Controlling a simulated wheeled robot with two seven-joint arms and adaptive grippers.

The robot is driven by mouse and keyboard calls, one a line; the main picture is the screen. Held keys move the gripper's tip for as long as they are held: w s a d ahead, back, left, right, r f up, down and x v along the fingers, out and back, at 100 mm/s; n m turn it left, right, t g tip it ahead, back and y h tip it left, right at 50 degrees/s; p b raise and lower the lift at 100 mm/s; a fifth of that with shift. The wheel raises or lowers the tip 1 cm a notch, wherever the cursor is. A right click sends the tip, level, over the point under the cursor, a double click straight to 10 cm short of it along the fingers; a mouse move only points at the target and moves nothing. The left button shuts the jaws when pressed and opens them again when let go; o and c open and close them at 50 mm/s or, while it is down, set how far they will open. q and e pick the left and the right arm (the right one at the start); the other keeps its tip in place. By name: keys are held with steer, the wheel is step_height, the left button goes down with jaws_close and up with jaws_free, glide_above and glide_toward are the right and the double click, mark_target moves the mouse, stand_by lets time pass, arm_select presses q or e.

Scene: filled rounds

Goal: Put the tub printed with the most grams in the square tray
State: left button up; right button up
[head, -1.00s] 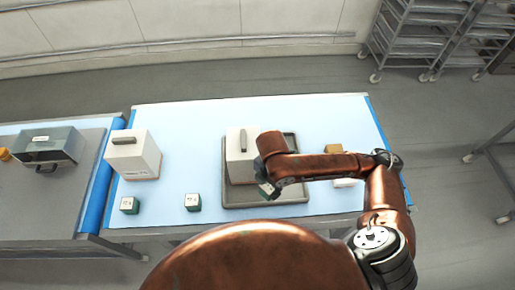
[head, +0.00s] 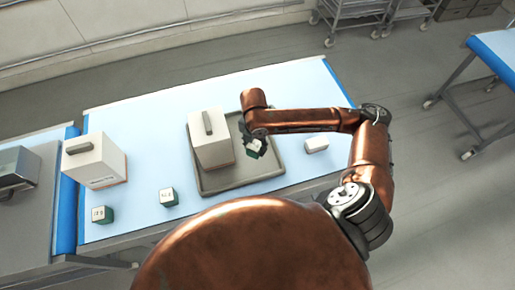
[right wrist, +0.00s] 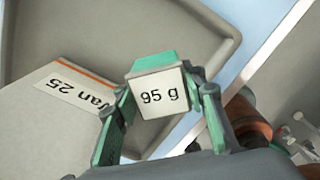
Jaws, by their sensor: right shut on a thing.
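My right gripper (right wrist: 160,115) is shut on a small green tub (right wrist: 155,60) with a white face printed "95 g". In the head view this held tub (head: 252,149) is over the grey square tray (head: 275,171), just right of a white box; its height above the tray floor is hard to tell. Two other green tubs with white tops stand on the blue table left of the tray: one nearer (head: 168,197) and one farther left (head: 103,215). Their print is too small to read surely. My left gripper is out of view.
Another handled box (head: 94,160) stands at the table's left. The table's back strip is clear.

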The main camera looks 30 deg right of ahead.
steer(key=shift+w+d+f, duration=0.35)
steer(key=shift+d+f, duration=0.1)
steer(key=shift+f, duration=0.2)
steer(key=shift+w+d+f, duration=0.25)
steer(key=shift+d+f, duration=0.05)
steer(key=shift+f, duration=0.2)
steer(key=f, duration=0.2)
steer(key=f+p, duration=0.1)
steer(key=shift+w+d, duration=0.2)
steer(key=shift+d, duration=0.1)
steer(key=shift+f, duration=0.5)
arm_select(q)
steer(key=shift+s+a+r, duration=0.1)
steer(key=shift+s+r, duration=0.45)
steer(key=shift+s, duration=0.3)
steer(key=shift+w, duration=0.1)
arm_select(e)
steer(key=o, duration=1.3)
steer(key=shift+f, duration=0.1)
